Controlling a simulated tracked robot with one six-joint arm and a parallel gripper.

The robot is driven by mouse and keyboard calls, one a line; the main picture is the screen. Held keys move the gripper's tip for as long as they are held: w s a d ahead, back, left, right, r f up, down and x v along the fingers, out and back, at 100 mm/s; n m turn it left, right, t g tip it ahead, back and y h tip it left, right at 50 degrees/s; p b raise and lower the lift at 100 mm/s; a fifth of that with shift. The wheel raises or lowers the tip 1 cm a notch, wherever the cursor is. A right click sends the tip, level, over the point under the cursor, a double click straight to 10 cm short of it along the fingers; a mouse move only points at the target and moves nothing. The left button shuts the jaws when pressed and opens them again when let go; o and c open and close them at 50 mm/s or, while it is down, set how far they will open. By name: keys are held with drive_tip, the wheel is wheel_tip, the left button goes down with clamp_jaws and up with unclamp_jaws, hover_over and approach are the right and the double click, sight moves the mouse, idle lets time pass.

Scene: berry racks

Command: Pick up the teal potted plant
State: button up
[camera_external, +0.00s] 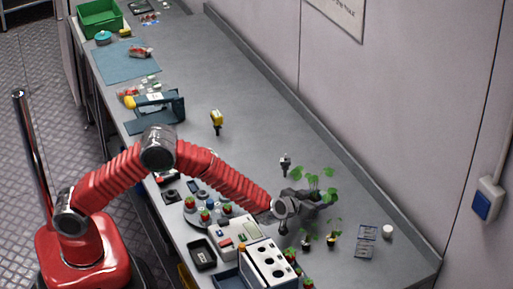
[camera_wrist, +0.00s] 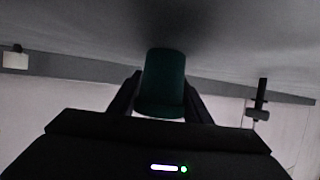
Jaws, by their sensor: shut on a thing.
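My gripper (camera_external: 312,197) is over the right part of the grey counter. In the wrist view, its two dark fingers (camera_wrist: 162,100) are shut on the sides of a dark teal pot (camera_wrist: 165,80). In the external view, green leaves (camera_external: 315,181) of the plant spread above and beside the fingers, and the pot is mostly hidden by my gripper. The leaves do not show in the wrist view. I cannot tell whether the pot touches the counter.
Small potted seedlings (camera_external: 332,238) stand just in front of my gripper. A white rack with holes (camera_external: 268,264) stands to the front left. Cards (camera_external: 365,249) and a white jar (camera_external: 387,231) lie to the right. A small dark tool (camera_external: 285,163) stands behind.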

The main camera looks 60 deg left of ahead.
drive_tip(key=c, duration=0.4)
drive_tip(key=shift+o, duration=0.2)
wheel_tip(320, 180, up, 10)
idle(0.4)
